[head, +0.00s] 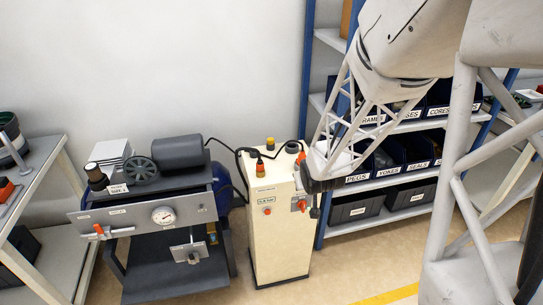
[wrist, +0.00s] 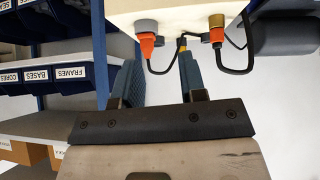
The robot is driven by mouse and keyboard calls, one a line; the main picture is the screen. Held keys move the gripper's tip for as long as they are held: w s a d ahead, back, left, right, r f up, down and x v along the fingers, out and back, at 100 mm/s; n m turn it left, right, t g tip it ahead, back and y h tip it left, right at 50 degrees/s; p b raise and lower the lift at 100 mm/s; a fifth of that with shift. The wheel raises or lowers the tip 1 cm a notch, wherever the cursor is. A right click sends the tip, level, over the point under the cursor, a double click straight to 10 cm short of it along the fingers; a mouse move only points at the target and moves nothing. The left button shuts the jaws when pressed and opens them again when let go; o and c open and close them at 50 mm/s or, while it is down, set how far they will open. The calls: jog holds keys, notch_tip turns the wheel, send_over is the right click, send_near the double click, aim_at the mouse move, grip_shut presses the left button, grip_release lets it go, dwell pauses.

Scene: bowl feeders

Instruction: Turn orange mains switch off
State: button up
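The cream cabinet (head: 277,245) stands in the middle of the head view. A small orange-red handle (head: 301,204) shows at its right front, close beside my gripper; it looks like the mains switch, but its position is too small to read. My gripper (head: 312,200) is at the cabinet's right side, partly hidden by its own body. In the wrist view my gripper (wrist: 158,72) is open with nothing between its blue fingers. An orange part on a grey base (wrist: 147,45) lies just beyond the fingers on the cabinet; I cannot tell whether it is the same handle.
A red-and-brass fitting (wrist: 216,34) with a black cable shows on the cabinet. A red button (head: 267,211) is on its front. A machine with a gauge (head: 163,215) and orange lever (head: 98,230) stands left. Shelves with labelled bins (head: 405,150) stand behind and right.

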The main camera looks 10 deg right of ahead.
jog(key=w+d+f+t, duration=0.25)
jog(key=w+f, duration=0.25)
jog(key=f, duration=0.6)
jog(key=t+y, duration=0.1)
jog(key=t, duration=0.2)
send_near(304, 205)
jog(key=shift+r+g+x, duration=0.2)
jog(key=shift+g+x, duration=0.05)
jog(key=shift+x, duration=0.9)
jog(key=shift+w+d, duration=0.1)
jog(key=shift+w, duration=0.15)
jog(key=shift+x, duration=3.75)
jog(key=shift+f, duration=0.1)
grip_shut()
